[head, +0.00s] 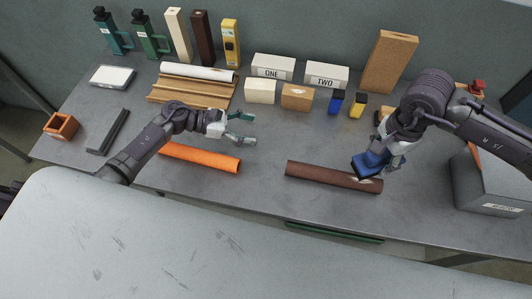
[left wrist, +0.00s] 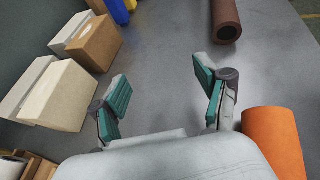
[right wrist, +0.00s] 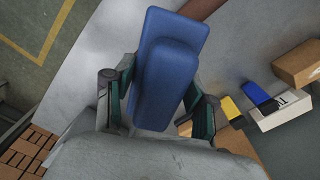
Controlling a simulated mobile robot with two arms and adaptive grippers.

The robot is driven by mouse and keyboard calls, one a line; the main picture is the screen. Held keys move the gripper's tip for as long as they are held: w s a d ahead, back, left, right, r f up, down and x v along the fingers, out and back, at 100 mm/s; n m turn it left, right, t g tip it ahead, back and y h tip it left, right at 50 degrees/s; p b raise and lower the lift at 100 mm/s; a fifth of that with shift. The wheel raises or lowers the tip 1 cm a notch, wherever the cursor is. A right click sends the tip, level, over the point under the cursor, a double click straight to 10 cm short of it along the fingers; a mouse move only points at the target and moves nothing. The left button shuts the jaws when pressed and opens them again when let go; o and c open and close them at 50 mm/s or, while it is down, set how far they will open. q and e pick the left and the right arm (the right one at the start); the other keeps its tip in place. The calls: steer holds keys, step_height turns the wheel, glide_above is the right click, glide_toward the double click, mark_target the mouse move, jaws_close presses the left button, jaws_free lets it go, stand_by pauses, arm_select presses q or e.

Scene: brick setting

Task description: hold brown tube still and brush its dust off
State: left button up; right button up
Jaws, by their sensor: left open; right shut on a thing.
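The brown tube (head: 325,175) lies on the grey table right of centre, with pale dust patches at its middle and right end. Its near end shows in the left wrist view (left wrist: 226,25). My right gripper (head: 386,158) is shut on a blue brush (head: 369,166), held just above or at the tube's right end; I cannot tell if they touch. The brush fills the middle of the right wrist view (right wrist: 168,75). My left gripper (head: 246,128) is open and empty, left of the tube and above the table, apart from it.
An orange tube (head: 200,158) lies just below my left gripper. Cream and brown boxes (head: 297,97) and blue and yellow small items (head: 357,104) stand behind. A grey box (head: 490,185) is at the right. The table around the brown tube's left end is clear.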

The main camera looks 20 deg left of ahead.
mark_target(304, 171)
arm_select(q)
steer(key=s+d+m+g, duration=0.1)
steer(key=s+d, duration=0.1)
steer(key=s+d+m+g, duration=0.1)
steer(key=s+d, duration=0.1)
steer(key=s+d+m+g, duration=0.1)
steer(key=s+d+g, duration=0.1)
steer(key=d, duration=0.1)
steer(key=shift+s+f+m+h, duration=0.1)
steer(key=shift+s+m+h, duration=0.2)
steer(key=shift+s, duration=0.1)
steer(key=shift+s+d, duration=0.15)
steer(key=shift+d, duration=0.15)
steer(key=x, duration=1.1)
steer(key=shift+s+d+f, duration=0.1)
steer(key=shift+d+f, duration=0.05)
steer(key=shift+d, duration=0.05)
jaws_close()
